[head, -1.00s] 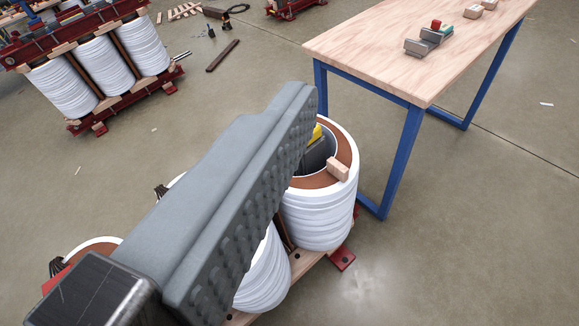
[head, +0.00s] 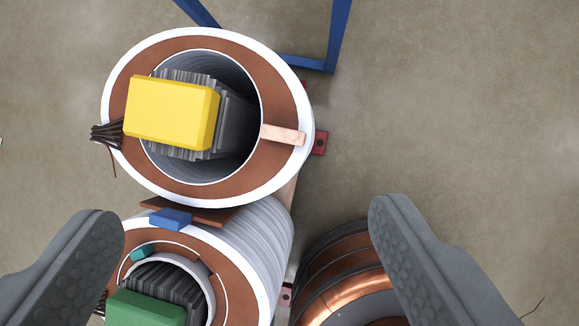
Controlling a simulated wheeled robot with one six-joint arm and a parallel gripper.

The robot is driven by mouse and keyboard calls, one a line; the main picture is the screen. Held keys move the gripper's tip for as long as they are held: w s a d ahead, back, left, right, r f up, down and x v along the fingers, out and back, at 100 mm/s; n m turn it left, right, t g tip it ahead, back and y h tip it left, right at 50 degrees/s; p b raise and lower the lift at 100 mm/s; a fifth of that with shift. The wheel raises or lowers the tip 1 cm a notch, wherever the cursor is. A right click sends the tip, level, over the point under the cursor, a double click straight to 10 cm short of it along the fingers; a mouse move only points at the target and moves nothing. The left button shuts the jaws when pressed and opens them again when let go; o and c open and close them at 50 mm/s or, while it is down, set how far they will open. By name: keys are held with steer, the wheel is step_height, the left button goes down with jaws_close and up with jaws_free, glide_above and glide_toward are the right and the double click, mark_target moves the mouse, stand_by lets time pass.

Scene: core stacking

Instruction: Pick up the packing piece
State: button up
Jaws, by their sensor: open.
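A small pale wooden packing piece (head: 283,135) lies across the brown top ring of the upper white coil (head: 122,70), at its right side. Its left end reaches the edge of the coil's round opening. My gripper (head: 245,212) is open and empty. Its two grey fingers come in from the lower left and lower right, wide apart, with the piece beyond their tips in the picture. Neither finger appears to touch it.
A yellow block (head: 170,112) tops the grey laminated core inside the upper coil. A second white coil (head: 262,245) has a green block (head: 145,308) and a blue block (head: 170,219). A copper-wound coil (head: 345,285) stands lower right. Blue table legs (head: 337,35) are at the top.

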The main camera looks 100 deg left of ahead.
steer(key=w+f+m+g, duration=0.2)
steer(key=w+f+g, duration=0.3)
steer(key=f, duration=0.5)
glide_toward(282, 135)
steer(key=shift+g, duration=0.3)
steer(key=f, duration=0.5)
steer(key=shift+w+d+f, duration=0.1)
steer(key=shift+w+d, duration=0.1)
steer(key=shift+d, duration=0.15)
steer(key=shift+a+f, duration=0.2)
steer(key=shift+f, duration=1.15)
steer(key=shift+a+f, duration=0.15)
steer(key=shift+f, duration=1.2)
steer(key=shift+c, duration=0.2)
steer(key=c, duration=1)
